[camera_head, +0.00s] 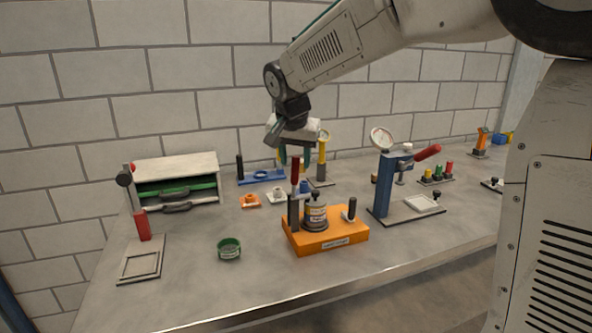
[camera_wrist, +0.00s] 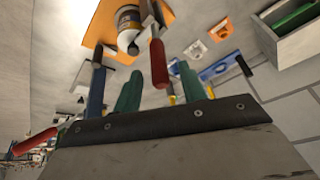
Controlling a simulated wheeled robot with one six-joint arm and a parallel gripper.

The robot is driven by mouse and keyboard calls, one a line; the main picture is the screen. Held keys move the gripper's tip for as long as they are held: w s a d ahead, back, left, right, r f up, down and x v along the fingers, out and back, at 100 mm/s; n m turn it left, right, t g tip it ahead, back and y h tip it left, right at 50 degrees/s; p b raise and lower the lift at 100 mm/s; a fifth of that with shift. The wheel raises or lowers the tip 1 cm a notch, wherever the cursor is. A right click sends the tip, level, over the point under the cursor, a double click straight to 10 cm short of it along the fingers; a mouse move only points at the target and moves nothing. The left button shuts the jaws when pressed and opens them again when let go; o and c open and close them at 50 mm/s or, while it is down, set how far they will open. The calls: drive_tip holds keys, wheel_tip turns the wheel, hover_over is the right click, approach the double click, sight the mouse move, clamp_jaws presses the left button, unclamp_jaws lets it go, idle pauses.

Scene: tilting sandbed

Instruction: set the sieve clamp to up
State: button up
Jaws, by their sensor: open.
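An orange block (camera_head: 328,235) holds a grey round canister (camera_head: 315,214), a dark upright post with a red-handled lever (camera_head: 295,173), and a small black knob (camera_head: 350,209). The block's label is too small to read. The red handle points up. My gripper (camera_head: 295,155) is open above the block, its green fingers pointing down around the height of the handle's top. In the wrist view the red handle (camera_wrist: 158,62) shows between the two green fingers of my gripper (camera_wrist: 160,70). I cannot tell whether they touch it.
A blue press (camera_head: 384,185) with a red lever stands right of the block. A green ring (camera_head: 229,249) lies in front. The front middle of the table is clear.

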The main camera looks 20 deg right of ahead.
sight(295, 169)
drive_tip(key=shift+x, duration=2.2)
drive_tip(key=shift+s, duration=0.1)
clamp_jaws()
